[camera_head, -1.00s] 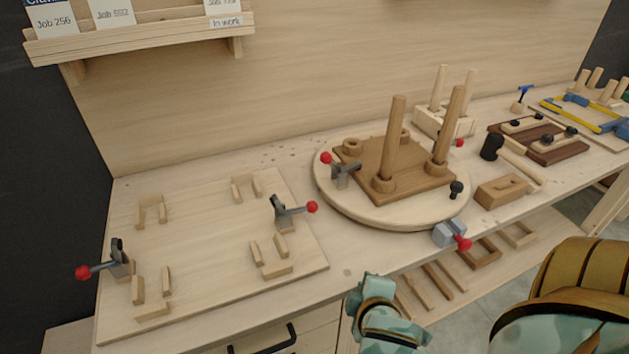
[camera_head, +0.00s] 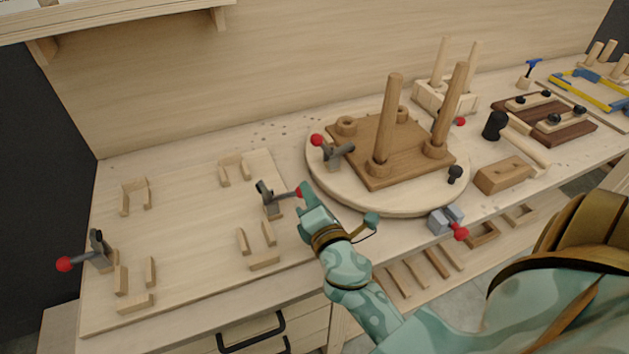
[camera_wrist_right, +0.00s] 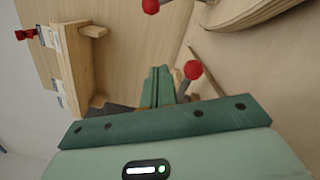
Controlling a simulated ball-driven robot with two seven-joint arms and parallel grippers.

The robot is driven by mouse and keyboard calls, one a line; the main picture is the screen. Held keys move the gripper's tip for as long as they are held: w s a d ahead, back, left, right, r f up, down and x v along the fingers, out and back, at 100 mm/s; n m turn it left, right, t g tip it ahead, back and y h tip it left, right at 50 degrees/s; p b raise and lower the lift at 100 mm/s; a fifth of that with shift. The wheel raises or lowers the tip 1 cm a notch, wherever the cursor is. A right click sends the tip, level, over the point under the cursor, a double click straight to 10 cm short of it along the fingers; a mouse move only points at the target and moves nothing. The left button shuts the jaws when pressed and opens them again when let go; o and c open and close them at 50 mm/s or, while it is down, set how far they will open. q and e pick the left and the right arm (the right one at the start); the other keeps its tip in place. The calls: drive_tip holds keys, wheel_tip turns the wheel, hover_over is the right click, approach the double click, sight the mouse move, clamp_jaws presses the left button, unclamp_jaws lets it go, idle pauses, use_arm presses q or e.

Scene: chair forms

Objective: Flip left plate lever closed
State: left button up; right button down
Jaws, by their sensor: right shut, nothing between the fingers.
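The wooden plate (camera_head: 200,215) on the left of the bench bears two grey toggle clamps. The left clamp (camera_head: 100,252) has its lever stretched out left to a red ball (camera_head: 64,264). The right clamp (camera_head: 269,201) has its lever pointing right, ending in a red ball (camera_head: 299,192). My right gripper (camera_head: 306,190) is shut and empty, with its tips right at this ball; contact cannot be told. In the right wrist view a red ball (camera_wrist_right: 193,70) on a grey lever is beside the shut fingers (camera_wrist_right: 158,85). My left gripper is not in view.
A round board (camera_head: 325,185) with a brown pegged base (camera_head: 400,155) and another red-knobbed clamp (camera_head: 335,153) stands just right of my gripper. A wooden block (camera_head: 503,175) and mallet are farther right. Small wooden brackets stand on the plate.

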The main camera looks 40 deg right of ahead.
sight(315, 143)
drive_tip(key=w+d+r+p, duration=0.2)
drive_tip(key=w+d, duration=0.4)
drive_tip(key=w, duration=0.1)
drive_tip(key=shift+w, duration=0.2)
drive_tip(key=r+m+p, duration=0.1)
drive_tip(key=d+r+m+p, duration=0.1)
drive_tip(key=shift+s+m+p, duration=0.15)
drive_tip(key=shift+m+p, duration=0.15)
drive_tip(key=shift+m, duration=0.1)
drive_tip(key=shift+s+d+m, duration=0.1)
drive_tip(key=shift+d+m, duration=0.1)
drive_tip(key=shift+m, duration=0.2)
drive_tip(key=shift+f, duration=0.2)
